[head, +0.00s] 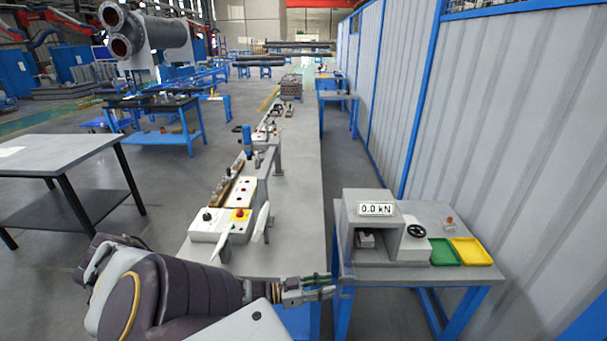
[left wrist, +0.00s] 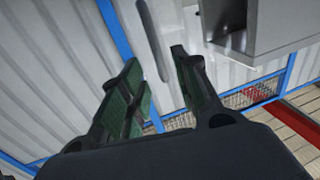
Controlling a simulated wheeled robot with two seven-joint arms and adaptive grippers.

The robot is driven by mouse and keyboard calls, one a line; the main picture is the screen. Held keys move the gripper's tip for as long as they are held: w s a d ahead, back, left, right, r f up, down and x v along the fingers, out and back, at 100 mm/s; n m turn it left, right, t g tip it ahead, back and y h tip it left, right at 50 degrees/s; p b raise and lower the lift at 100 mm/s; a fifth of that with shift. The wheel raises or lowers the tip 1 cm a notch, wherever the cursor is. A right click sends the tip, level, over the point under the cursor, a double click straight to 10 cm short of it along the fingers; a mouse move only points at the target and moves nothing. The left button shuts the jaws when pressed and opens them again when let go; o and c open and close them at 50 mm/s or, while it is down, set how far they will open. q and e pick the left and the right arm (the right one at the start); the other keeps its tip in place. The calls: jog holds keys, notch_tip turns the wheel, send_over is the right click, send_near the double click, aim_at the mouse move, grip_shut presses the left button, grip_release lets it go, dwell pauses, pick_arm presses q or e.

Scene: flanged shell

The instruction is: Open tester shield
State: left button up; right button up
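The tester is a grey box (head: 415,238) with a "0.0 kN" display (head: 376,210) and an open bay below it, on a blue-legged table at the right. I cannot clearly make out its shield; a faint see-through edge may stand at the box's left front. My left gripper (head: 326,287) is just left of and in front of the tester, pointing right. In the left wrist view my left gripper (left wrist: 160,95) has its green-padded fingers apart, with nothing clearly held. A slim grey upright bar (left wrist: 152,40) shows beyond the fingers; contact is not visible. My right gripper is out of view.
A corrugated wall (head: 490,130) closes off the right.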

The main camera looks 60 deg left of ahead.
pick_arm(q)
jog(key=v, duration=0.6)
jog(key=shift+s, duration=0.4)
jog(key=shift+a, duration=0.2)
jog(key=shift+f, duration=0.1)
dwell(0.4)
